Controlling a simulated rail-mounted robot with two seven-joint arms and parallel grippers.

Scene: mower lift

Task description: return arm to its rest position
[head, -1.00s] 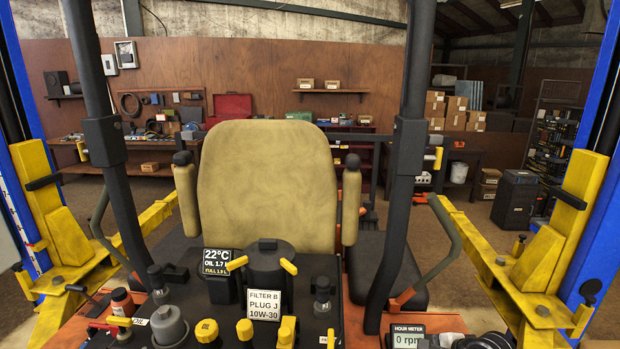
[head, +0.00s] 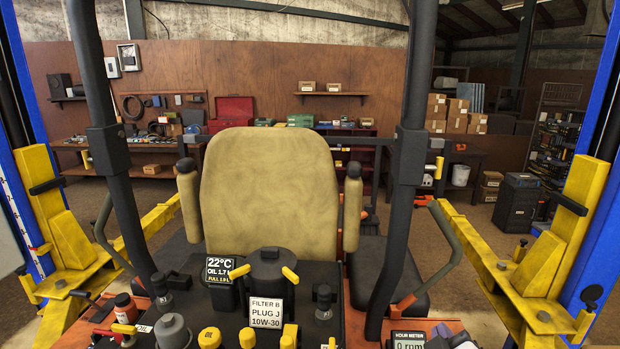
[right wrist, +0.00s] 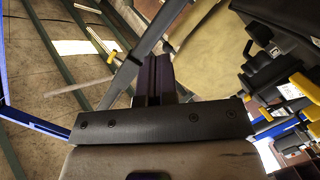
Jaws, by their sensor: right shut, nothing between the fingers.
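My right gripper (right wrist: 153,62) shows in the right wrist view, its two dark fingers pressed together with nothing between them. The mower's beige seat (head: 268,190) stands in the middle of the head view; a tan padded surface also shows at the top of the right wrist view (right wrist: 215,40). Dark shapes at the bottom right edge of the head view are cut off, and I cannot tell whether they are my right gripper. My left gripper is not in view.
Two dark roll-bar posts (head: 108,160) (head: 408,160) flank the seat. Yellow lift arms (head: 500,270) and blue lift posts (head: 610,200) stand at the sides. The console carries several yellow caps and a filter label (head: 267,312). Workbenches and shelves line the back wall.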

